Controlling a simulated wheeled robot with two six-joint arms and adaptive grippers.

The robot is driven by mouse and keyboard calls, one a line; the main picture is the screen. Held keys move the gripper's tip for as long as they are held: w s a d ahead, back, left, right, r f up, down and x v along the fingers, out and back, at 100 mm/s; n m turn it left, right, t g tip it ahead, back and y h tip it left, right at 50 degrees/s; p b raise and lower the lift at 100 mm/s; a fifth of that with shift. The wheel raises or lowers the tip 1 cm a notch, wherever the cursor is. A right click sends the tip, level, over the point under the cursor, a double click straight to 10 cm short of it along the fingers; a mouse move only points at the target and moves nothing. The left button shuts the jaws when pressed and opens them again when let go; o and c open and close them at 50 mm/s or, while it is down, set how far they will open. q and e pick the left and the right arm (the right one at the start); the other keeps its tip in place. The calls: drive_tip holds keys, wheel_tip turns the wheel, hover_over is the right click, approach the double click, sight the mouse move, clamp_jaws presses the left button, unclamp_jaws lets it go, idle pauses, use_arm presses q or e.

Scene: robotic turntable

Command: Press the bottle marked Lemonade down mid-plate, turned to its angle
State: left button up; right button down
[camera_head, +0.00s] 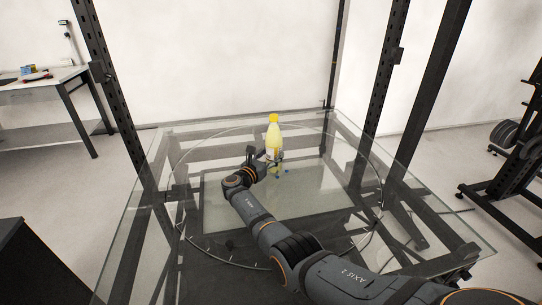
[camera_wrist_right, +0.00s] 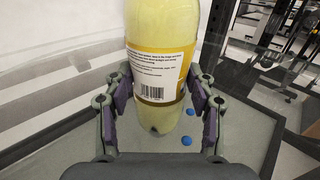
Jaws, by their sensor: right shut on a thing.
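A pale yellow bottle (camera_head: 273,132) with a yellow cap stands upright near the middle of the round glass plate (camera_head: 225,225) in the head view. My right gripper (camera_head: 270,160) is shut on the bottle from the side, low on its body. In the right wrist view the bottle (camera_wrist_right: 158,45) stands between the two fingers of the right gripper (camera_wrist_right: 160,110). Its label side with small print and a barcode faces the camera; no name can be read. Whether its base touches the glass is hard to tell. My left gripper is not in view.
Small blue dots (camera_wrist_right: 186,141) mark the glass beside the bottle's base. Dark frame posts (camera_head: 375,95) rise around the glass table. A workbench (camera_head: 60,85) stands at the left and a weight rack (camera_head: 510,160) at the right. Much of the plate's surface is clear.

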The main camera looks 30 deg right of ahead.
drive_tip(key=shift+s+a+f, duration=0.1)
drive_tip(key=shift+s+f, duration=0.05)
drive_tip(key=shift+f, duration=0.3)
drive_tip(key=c, duration=0.7)
unclamp_jaws()
drive_tip(key=o, duration=0.3)
drive_tip(key=shift+o, duration=0.2)
drive_tip(key=shift+r, duration=0.1)
drive_tip(key=shift+a, duration=0.25)
drive_tip(key=v, duration=0.7)
drive_tip(key=shift+d, duration=0.1)
